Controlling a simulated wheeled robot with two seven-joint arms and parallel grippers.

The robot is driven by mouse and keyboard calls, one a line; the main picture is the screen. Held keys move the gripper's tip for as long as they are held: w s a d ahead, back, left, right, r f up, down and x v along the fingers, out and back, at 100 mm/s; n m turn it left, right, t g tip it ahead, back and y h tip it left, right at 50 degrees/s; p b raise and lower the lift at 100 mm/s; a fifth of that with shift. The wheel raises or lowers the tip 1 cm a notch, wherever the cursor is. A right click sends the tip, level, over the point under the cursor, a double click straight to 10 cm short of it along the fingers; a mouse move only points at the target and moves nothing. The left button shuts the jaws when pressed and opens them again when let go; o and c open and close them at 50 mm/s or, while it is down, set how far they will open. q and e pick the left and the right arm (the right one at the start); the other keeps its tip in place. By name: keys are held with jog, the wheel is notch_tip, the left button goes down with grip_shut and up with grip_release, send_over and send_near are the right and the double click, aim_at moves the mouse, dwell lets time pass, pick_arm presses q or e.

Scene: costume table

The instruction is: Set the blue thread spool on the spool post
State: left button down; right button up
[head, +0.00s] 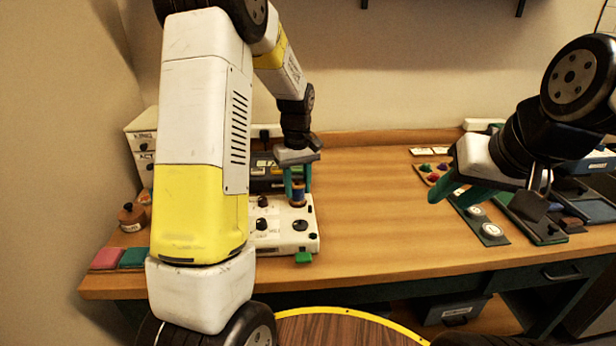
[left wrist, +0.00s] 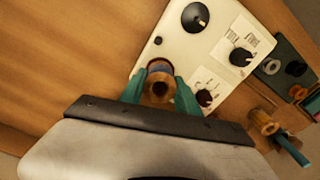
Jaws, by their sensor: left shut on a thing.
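The blue thread spool (head: 298,194), with wooden ends, is upright between the teal fingers of my left gripper (head: 298,185). In the left wrist view the spool (left wrist: 158,67) shows end-on between the two fingertips (left wrist: 159,86), which are shut on it. It is over the edge of the white control box (head: 284,240); I cannot tell whether it touches anything below. The spool post cannot be made out; it may be hidden by the spool.
The white box has black knobs (left wrist: 195,17) and a green piece (head: 303,258) at its front. Other spools (left wrist: 263,121) lie near it. A tray of coloured pieces (head: 432,172) and dark mats with round discs (head: 491,230) are at right. The table's middle (head: 370,215) is clear.

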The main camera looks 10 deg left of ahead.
pick_arm(q)
jog(key=shift+f, duration=0.25)
jog(key=c, duration=1.2)
grip_release()
jog(key=shift+o, duration=0.2)
notch_tip(320, 180, up, 11)
